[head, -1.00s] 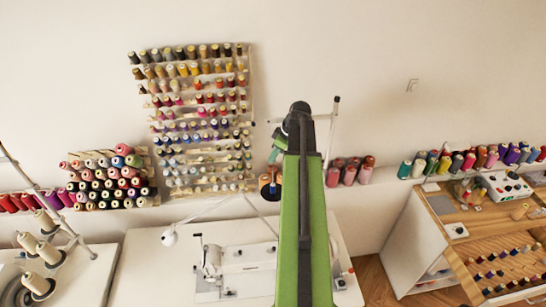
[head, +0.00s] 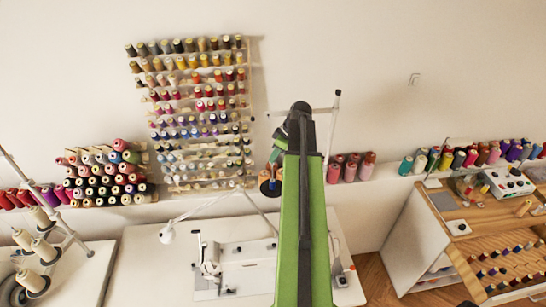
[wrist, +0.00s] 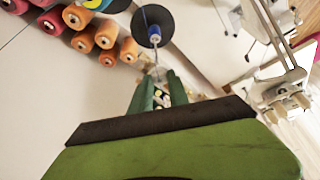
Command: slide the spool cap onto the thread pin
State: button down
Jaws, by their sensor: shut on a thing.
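My gripper (wrist: 157,76) shows in the wrist view with its two green fingers close together. They are shut on a small pale piece, likely the spool cap (wrist: 157,73), at the fingertips; its shape is hard to make out. Just beyond is a blue spool (wrist: 154,34) on a round black disc (wrist: 146,16), with a thin upright line above it that may be the thread pin (wrist: 143,12). The cap looks apart from the spool, though depth is unclear.
Orange cones (wrist: 104,38) lie left of the disc in the wrist view. A white sewing machine (head: 240,265) stands on the table below my arm. A white thread stand pole (head: 332,130) rises just right of my arm. A thread rack (head: 200,110) covers the wall.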

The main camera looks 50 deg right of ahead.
jog(key=shift+f, duration=0.15)
jog(key=shift+f+b, duration=1.45)
jog(key=shift+b, duration=0.15)
jog(key=shift+f, duration=0.1)
jog(key=shift+f+b, duration=3.6)
jog(key=shift+b, duration=0.1)
jog(key=c, duration=1.2)
grip_release()
jog(key=shift+r, duration=0.1)
